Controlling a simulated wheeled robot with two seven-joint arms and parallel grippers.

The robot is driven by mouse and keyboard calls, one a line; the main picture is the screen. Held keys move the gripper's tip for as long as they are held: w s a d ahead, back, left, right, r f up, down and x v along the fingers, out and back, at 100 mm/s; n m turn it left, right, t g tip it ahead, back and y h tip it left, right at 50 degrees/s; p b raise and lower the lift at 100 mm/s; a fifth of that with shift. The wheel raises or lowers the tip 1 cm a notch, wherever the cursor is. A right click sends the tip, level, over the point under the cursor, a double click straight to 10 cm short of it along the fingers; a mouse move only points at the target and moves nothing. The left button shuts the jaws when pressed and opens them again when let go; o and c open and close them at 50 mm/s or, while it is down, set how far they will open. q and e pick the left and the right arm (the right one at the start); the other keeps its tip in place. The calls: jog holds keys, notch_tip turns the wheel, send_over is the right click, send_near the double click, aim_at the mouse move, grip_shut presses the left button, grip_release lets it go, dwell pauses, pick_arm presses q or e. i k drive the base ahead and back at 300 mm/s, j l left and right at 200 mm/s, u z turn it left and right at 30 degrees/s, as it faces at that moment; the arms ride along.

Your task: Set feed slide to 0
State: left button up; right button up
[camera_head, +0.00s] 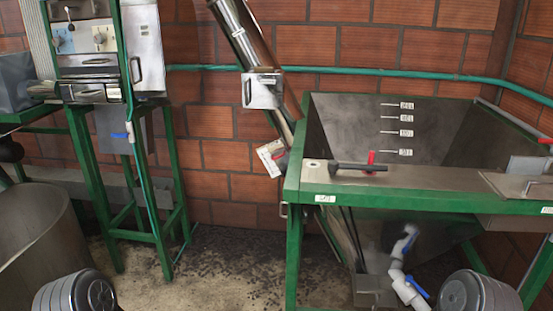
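No part plainly labelled as the feed slide can be made out. On the left, a pulper-like machine in a green frame (75,130) carries a grey panel with small knobs (99,38) and a drawer-like metal part with a handle (92,92). On the hopper's front ledge (430,178) lies a black-handled lever (358,167) beside a small upright red piece (371,158). A white plate with a red part (271,158) sits low on the slanted tube. The labels are too small to read. Neither of my grippers is in view.
A steel hopper (330,112) with white level marks stands in a green frame at right. A slanted metal tube (245,35) rises behind it. White pipes with blue-handled valves (412,288) are below. A metal tank (40,235) is at left. Floor between the frames is clear but littered with dark bits.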

aim_at(278, 154)
jog(key=i+j+u, duration=0.1)
jog(key=i+j, duration=0.3)
jog(key=i+j+u, duration=0.1)
jog(key=i+j, duration=0.3)
jog(key=i+j+u, duration=0.1)
jog(key=i+j, duration=0.25)
jog(key=i, duration=0.25)
jog(key=i+j+u, duration=0.1)
jog(key=i+j, duration=0.2)
jog(key=i, duration=0.15)
